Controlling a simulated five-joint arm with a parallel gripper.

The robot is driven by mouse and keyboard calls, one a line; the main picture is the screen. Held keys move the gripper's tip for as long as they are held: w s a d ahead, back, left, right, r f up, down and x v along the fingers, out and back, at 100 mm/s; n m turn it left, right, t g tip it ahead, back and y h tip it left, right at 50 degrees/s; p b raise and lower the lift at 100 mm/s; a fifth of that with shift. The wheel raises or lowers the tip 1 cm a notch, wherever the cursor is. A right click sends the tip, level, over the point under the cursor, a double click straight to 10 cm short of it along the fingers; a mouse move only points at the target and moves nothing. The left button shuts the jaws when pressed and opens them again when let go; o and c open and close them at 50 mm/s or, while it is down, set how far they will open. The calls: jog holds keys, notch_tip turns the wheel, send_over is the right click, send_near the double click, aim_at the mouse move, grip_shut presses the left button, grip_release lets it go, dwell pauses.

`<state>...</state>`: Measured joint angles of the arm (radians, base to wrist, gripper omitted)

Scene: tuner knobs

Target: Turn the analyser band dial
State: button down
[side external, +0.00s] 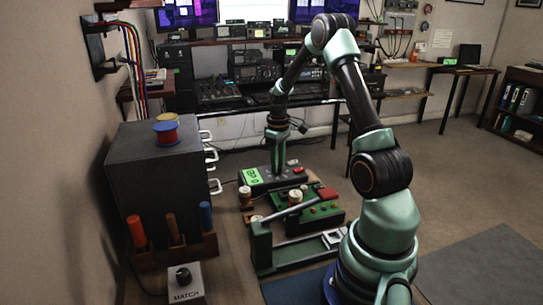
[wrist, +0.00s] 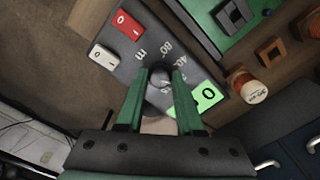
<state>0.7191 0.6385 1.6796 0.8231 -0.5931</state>
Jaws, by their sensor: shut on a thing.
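The analyser (side external: 272,185) is a dark box with a green display (side external: 251,176) on the bench in the side view. In the wrist view its grey panel (wrist: 150,40) has printed band markings and a lit green display (wrist: 208,96). The band dial (wrist: 157,78) is a dark round knob between my green fingertips. My gripper (wrist: 160,82) is shut on the dial from above. In the side view my gripper (side external: 278,170) points down onto the analyser and hides the dial.
A green board (side external: 320,215) with knobs and a red-handled lever stands in front. A grey drawer cabinet (side external: 150,175) is left. A MATCH box (side external: 184,283) is front left.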

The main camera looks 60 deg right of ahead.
jog(key=n, duration=0.4)
jog(key=shift+n, duration=2.5)
jog(key=c, duration=0.5)
grip_release()
jog(key=shift+c, duration=0.2)
jog(key=shift+r, duration=0.1)
notch_tip(320, 180, up, 12)
